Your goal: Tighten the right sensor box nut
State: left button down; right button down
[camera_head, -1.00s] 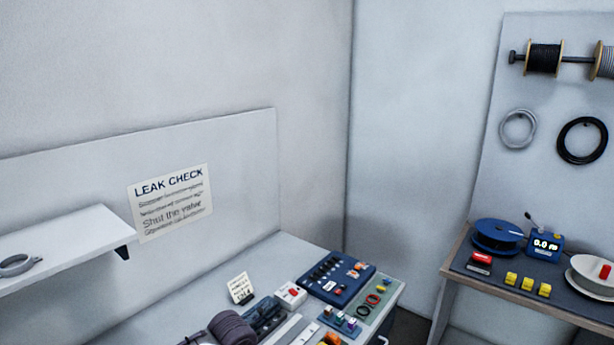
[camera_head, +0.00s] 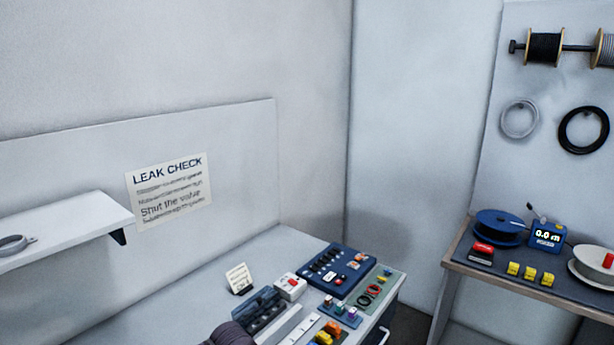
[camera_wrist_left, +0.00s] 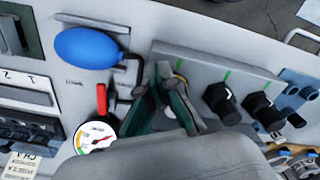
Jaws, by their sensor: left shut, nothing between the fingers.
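My left gripper (camera_wrist_left: 168,80) shows in the left wrist view. Its two dark green-edged fingers come together at the tips, shut with nothing between them. To its right, a grey panel carries two black ribbed knobs or nuts, a left one (camera_wrist_left: 221,100) and a right one (camera_wrist_left: 263,110). Each has a white mark, and green lines run on the panel near them. The fingers are left of both and apart from the right one. I cannot tell for certain which part is the sensor box nut. My right gripper is in neither view.
Left of the fingers are a blue bulb (camera_wrist_left: 86,47), a red lever (camera_wrist_left: 102,99) and a round gauge (camera_wrist_left: 95,138). In the head view, a blue switch box (camera_head: 337,270) and a green mat (camera_head: 375,288) crowd the bench. A side table (camera_head: 530,275) stands right.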

pick_arm(q)
jog(key=shift+w+f, duration=0.1)
jog(key=shift+w, duration=0.2)
jog(key=shift+a, duration=0.1)
jog(key=shift+s+r, duration=0.1)
jog(key=shift+r, duration=0.1)
jog(key=shift+a, duration=0.2)
jog(key=shift+s+a+b, duration=0.25)
jog(key=shift+s+b, duration=0.75)
jog(key=shift+b, duration=0.25)
jog(key=shift+s, duration=0.2)
jog(key=shift+s+d, duration=0.1)
jog(key=shift+d, duration=0.1)
